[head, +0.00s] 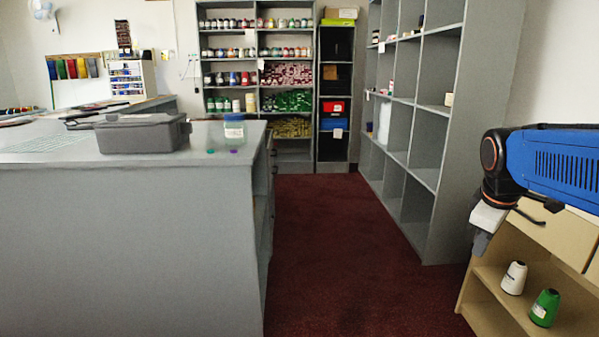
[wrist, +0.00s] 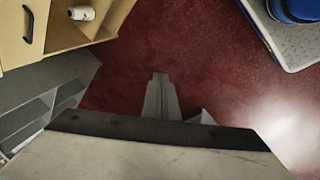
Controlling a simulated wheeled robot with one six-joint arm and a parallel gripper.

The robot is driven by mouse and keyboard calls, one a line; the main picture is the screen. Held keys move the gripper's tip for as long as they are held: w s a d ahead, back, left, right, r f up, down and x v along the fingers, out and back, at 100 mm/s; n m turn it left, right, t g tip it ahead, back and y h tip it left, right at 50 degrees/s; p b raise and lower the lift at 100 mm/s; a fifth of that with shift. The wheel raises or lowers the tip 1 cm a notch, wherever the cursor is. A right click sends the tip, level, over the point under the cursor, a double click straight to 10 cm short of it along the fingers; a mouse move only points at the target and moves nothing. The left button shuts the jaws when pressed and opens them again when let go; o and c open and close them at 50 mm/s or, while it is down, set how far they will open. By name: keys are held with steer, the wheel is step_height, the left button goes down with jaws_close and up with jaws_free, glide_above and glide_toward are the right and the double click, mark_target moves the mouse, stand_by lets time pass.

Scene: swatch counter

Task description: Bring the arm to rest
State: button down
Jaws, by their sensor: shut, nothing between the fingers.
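My arm reaches in from the right edge of the head view, with its blue link ending in a dark wrist. My gripper (head: 482,240) hangs below the wrist, in front of the wooden cabinet and partly cut from clear view there. In the wrist view my gripper (wrist: 160,78) points down over the dark red floor. Its two grey fingers lie together, shut, with nothing held.
A wooden cabinet (head: 479,308) holds a white cone (head: 513,278) and a green cone (head: 544,308) close to my gripper. Grey shelving (head: 441,215) stands behind it. The red floor (head: 340,250) is clear. A grey counter (head: 130,240) at left bears a lidded bin (head: 142,136).

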steer(key=s+a+f+m+y, duration=0.1)
steer(key=s+a+f+m, duration=0.2)
steer(key=s+a+f, duration=0.2)
steer(key=s+a+f+m+t+y, duration=0.1)
steer(key=s+a+f+m, duration=0.3)
steer(key=s+a, duration=0.3)
steer(key=s+f, duration=0.1)
steer(key=s, duration=0.3)
steer(key=shift+s+a+f, duration=0.15)
steer(key=shift+s, duration=0.1)
